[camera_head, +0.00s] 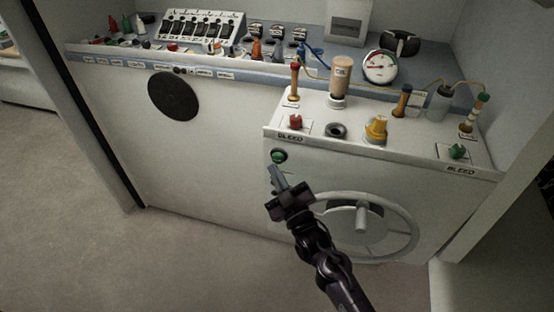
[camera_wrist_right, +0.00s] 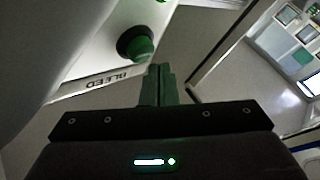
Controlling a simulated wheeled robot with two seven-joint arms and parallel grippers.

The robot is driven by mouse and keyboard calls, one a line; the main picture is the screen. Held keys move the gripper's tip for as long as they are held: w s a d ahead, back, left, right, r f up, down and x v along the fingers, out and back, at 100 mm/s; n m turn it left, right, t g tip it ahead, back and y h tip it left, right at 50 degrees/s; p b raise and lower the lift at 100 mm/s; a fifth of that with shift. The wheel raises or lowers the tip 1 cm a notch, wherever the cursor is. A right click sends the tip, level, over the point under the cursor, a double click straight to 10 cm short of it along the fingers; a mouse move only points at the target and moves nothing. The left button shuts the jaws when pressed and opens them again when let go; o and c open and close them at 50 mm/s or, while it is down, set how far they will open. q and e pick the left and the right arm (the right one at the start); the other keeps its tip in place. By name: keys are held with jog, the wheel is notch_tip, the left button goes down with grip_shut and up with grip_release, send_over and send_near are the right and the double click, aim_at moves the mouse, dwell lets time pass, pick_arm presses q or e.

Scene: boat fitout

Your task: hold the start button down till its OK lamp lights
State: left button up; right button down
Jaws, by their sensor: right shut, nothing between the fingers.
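The start button appears to be the round green button (camera_head: 279,156) in a dark ring, high on the left of the white machine's front, below a BLEED label. In the wrist view a green button in a dark ring (camera_wrist_right: 137,44) shows close beside the fingertips. My right gripper (camera_head: 275,170) is shut and empty, its tips just below the button in the head view; it also shows in the wrist view (camera_wrist_right: 158,70), with a visible offset from the button. I cannot tell whether they touch. No OK lamp can be made out for certain. My left gripper is out of view.
The white machine (camera_head: 400,150) carries a red knob (camera_head: 295,122), a yellow knob (camera_head: 376,128) and a green knob (camera_head: 457,152) on top. A large handwheel (camera_head: 410,232) is on its front, close to my right arm. A small bright green spot (camera_wrist_right: 162,1) is cut off at the wrist view's top edge.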

jog(key=shift+w, duration=0.15)
jog(key=shift+w+d, duration=0.15)
jog(key=shift+w, duration=0.15)
jog(key=shift+w+d+b, duration=0.15)
jog(key=shift+w+b, duration=0.3)
dwell(0.9)
jog(key=shift+s, duration=0.2)
dwell(0.8)
jog(key=shift+s+a+p, duration=0.25)
jog(key=shift+s+p, duration=0.15)
jog(key=shift+s, duration=0.3)
jog(key=s, duration=0.1)
jog(key=s+a+p, duration=0.1)
jog(key=s, duration=0.1)
jog(key=s+p, duration=0.1)
jog(key=shift+s+a, duration=0.3)
jog(key=shift+s, duration=0.1)
